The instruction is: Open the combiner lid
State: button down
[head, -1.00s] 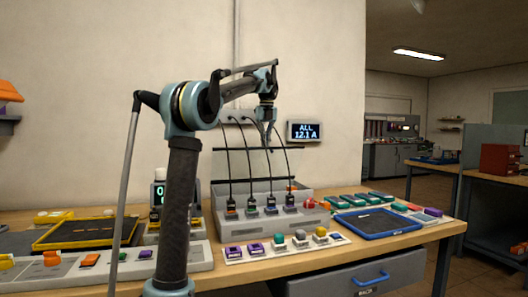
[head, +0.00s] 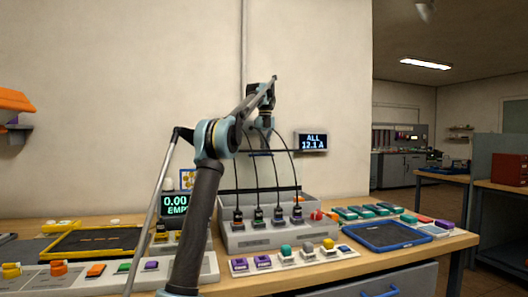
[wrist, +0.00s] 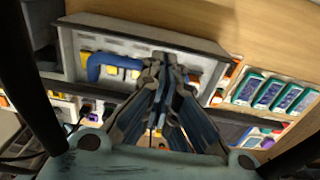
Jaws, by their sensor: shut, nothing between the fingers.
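The combiner is a grey box (head: 262,236) on the bench, with several black cables plugged into a row along its front. A dark bar (head: 240,190) runs along its back edge; I cannot tell surely whether this is the lid's edge. My gripper (head: 263,152) is above the back of the box, pointing down, shut and empty. In the wrist view the closed fingers (wrist: 160,75) hide part of a grey box-like frame, with a blue bent piece (wrist: 105,62) left of them. I cannot tell whether they touch anything.
A display (head: 311,141) reading "ALL 12.1 A" is on the wall right of my gripper. A blue tray (head: 381,248) and teal modules (head: 365,211) stand right of the box. A yellow-rimmed tray (head: 136,229) is at left. Cables rise close around my gripper.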

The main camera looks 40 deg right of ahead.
jog(key=shift+w+d, duration=0.15)
jog(key=shift+w, duration=0.2)
dwell(0.4)
jog(key=shift+s, duration=0.15)
